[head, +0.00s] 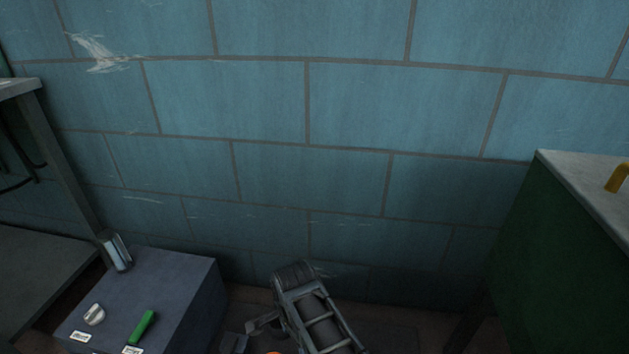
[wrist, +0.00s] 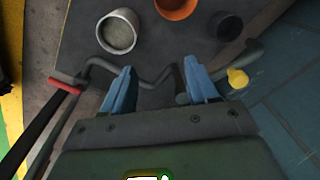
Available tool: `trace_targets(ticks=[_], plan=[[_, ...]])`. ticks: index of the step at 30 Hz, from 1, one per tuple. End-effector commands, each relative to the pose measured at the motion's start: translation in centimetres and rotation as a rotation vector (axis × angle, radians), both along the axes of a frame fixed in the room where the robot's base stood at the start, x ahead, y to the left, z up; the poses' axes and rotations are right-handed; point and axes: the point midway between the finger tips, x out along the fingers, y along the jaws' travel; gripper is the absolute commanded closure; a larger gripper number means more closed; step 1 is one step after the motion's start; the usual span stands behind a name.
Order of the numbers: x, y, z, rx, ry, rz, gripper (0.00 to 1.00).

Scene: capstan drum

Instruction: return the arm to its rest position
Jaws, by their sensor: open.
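My gripper (wrist: 160,88) shows in the wrist view with its two blue fingers wide apart. No object is clearly held between them. A dark bent rod (wrist: 155,82), like a crank, runs behind and between the fingers; I cannot tell whether it touches them. A yellow knob (wrist: 237,77) is just right of the right finger. In the head view, a dark framed assembly with cylinders (head: 318,318) stands at the bottom middle; I cannot tell whether it is the capstan drum or part of my arm. My gripper is not clearly visible in the head view.
In the wrist view, a grey cup (wrist: 117,36), an orange pot (wrist: 176,8) and a dark cup (wrist: 228,26) lie beyond the fingers. The head view shows a grey box (head: 185,275) at left, a green cabinet (head: 560,245) at right, and a blue wall (head: 310,110) behind.

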Motion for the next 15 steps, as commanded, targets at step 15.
trace_targets(ticks=[15], plan=[[-5.1, -6.3, -6.5, 0.046, -0.169, 0.129, 0.41]])
